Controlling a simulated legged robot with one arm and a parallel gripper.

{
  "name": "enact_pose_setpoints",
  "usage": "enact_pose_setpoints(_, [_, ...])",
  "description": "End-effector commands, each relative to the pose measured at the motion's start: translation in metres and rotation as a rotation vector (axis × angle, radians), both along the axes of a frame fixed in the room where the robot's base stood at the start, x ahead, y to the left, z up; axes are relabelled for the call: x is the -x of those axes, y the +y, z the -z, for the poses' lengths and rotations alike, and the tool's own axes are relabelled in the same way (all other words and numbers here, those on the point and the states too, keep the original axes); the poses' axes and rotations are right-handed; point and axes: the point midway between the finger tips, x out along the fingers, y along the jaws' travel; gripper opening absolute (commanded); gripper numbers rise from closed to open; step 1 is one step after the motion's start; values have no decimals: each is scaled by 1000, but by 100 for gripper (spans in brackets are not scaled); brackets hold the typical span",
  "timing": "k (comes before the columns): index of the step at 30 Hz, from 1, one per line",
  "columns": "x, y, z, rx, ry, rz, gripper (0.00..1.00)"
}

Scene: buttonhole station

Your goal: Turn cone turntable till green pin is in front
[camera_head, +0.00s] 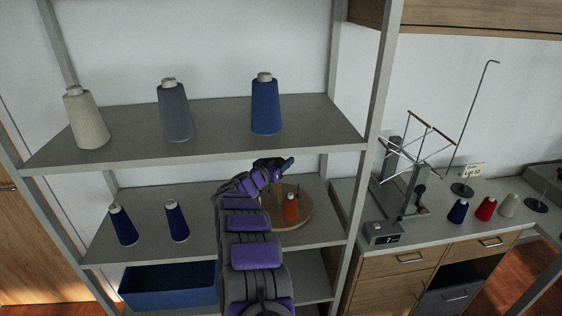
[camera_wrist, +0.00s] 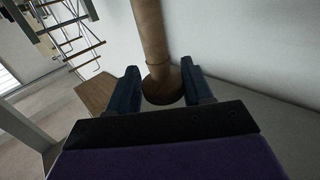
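The round wooden cone turntable (camera_head: 302,218) sits on the middle shelf, with an orange cone (camera_head: 291,208) standing on it. My arm hides its left part. My gripper (camera_head: 286,163) is above the back of the turntable, pointing right. In the wrist view, the two dark blue fingers of my gripper (camera_wrist: 158,76) are apart, on either side of a brown round post (camera_wrist: 150,35) that ends in a wider round piece. I cannot tell whether either finger touches it. I cannot make out a green pin in either view.
Three large cones stand on the upper shelf, including a blue one (camera_head: 265,105). Two small blue cones (camera_head: 176,221) stand left on the middle shelf, above a blue bin (camera_head: 168,287). The shelf's right upright (camera_head: 369,130) is close to the turntable. A winder (camera_head: 408,185) stands on the cabinet at right.

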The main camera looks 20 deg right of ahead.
Motion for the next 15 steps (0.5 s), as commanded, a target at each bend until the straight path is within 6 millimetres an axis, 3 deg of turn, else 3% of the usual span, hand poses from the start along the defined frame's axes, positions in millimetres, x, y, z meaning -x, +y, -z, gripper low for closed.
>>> enact_pose_setpoints(2, [0, 2, 0, 1, 0, -1, 42])
enact_pose_setpoints(15, [0, 5, -2, 3, -3, -4, 0])
